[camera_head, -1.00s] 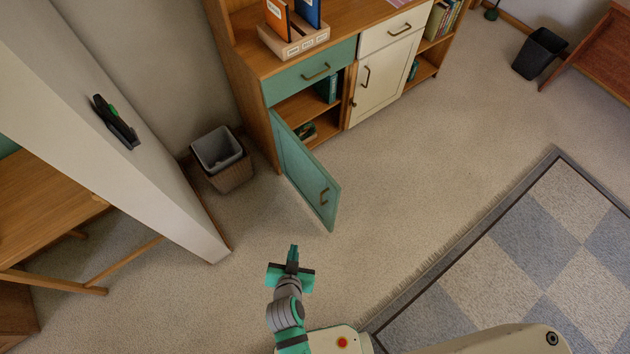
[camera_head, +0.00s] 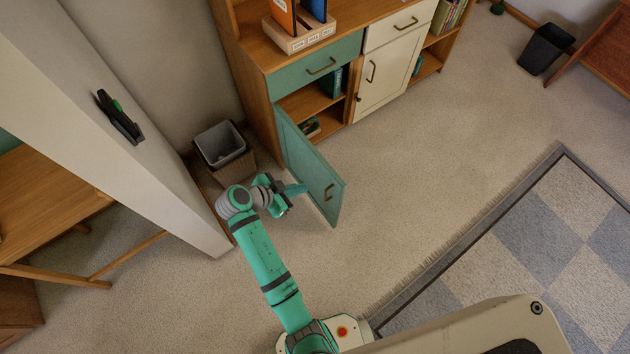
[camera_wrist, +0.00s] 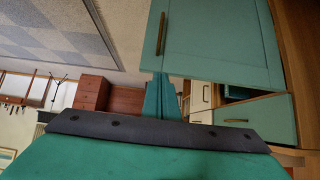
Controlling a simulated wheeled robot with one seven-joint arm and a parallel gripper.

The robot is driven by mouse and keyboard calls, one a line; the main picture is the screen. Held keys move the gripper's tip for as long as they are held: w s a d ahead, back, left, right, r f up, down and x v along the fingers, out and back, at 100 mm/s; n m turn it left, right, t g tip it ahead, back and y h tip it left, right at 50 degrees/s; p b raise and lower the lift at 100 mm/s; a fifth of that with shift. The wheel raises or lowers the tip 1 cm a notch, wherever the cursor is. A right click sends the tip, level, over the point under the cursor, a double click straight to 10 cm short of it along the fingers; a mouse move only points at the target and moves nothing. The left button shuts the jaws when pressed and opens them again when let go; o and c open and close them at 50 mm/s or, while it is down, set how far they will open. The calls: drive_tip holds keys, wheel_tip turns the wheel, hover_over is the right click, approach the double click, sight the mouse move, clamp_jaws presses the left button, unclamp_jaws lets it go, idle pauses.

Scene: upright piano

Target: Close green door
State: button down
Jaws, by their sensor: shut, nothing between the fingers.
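The green door (camera_head: 308,165) of the cabinet stands wide open, hinged at its left edge, with a brass handle (camera_head: 329,192) on its face. The door also fills the upper right of the wrist view (camera_wrist: 222,45). My gripper (camera_head: 298,189) is shut and empty, at the left side of the door, low near its outer half. In the wrist view its fingers (camera_wrist: 161,98) reach to the door's edge; I cannot tell whether they touch it. The open compartment (camera_head: 308,108) behind the door shows shelves with a few items.
A waste bin in a wicker basket (camera_head: 223,150) stands left of the door, close to my arm. A pale wall end (camera_head: 160,170) is left of my arm. A white cabinet door (camera_head: 386,75) is shut on the right. Carpet right of the door is clear.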

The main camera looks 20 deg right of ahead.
approach(333, 178)
wheel_tip(333, 178, down, 4)
drive_tip(key=shift+w+d+r, duration=0.1)
drive_tip(key=shift+w+d, duration=0.1)
drive_tip(key=shift+d, duration=0.45)
drive_tip(key=shift+w+d+r, duration=0.15)
drive_tip(key=shift+d, duration=0.55)
drive_tip(key=shift+w+d+r, duration=0.1)
drive_tip(key=shift+w+d, duration=0.1)
drive_tip(key=shift+d, duration=0.45)
